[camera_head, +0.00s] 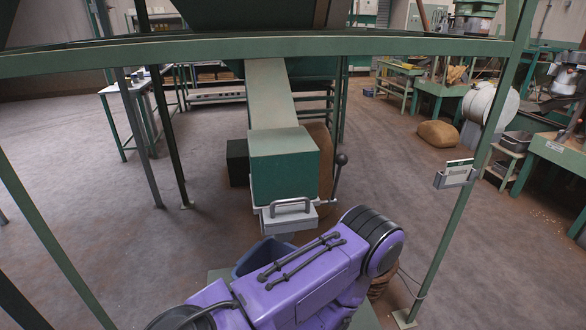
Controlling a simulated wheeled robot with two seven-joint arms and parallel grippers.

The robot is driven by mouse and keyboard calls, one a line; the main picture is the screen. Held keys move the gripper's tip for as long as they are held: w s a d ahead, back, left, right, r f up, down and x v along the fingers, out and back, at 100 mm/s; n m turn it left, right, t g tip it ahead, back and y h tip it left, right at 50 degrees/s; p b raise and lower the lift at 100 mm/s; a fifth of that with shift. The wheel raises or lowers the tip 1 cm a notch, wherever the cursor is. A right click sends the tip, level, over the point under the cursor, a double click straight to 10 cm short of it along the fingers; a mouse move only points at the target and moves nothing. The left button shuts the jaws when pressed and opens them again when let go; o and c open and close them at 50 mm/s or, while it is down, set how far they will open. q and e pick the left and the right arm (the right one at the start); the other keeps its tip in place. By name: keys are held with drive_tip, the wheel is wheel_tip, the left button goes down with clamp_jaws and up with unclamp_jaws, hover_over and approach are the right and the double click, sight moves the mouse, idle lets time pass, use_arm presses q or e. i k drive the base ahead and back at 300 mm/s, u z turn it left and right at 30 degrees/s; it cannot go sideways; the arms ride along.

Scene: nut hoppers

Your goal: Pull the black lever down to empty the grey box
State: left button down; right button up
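The black lever (335,182) stands roughly upright at the right side of a green box, with a round black knob at its top. A light grey box (291,218) with a metal bar handle sits at the lower front of the green box (284,165). Whether anything is inside it cannot be seen. A purple arm of mine crosses the bottom centre, below the grey box and lever. Neither of my grippers shows, and nothing of mine visibly touches the lever.
A sloping chute (270,95) leads down to the green box. A blue bin (262,257) stands below, partly hidden by my arm. A green frame (468,180) with a crossbar and posts surrounds this spot. Brown sacks (438,133) and workbenches stand at the back right. Floor at left is open.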

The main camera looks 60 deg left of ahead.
sight(342, 159)
drive_tip(key=k, duration=1.15)
drive_tip(key=u, duration=1.25)
drive_tip(key=i, duration=0.5)
drive_tip(key=u, duration=0.1)
drive_tip(key=k, duration=1.05)
drive_tip(key=z, duration=0.85)
drive_tip(key=i, duration=0.95)
drive_tip(key=u, duration=0.5)
drive_tip(key=i, duration=0.85)
drive_tip(key=u, duration=0.8)
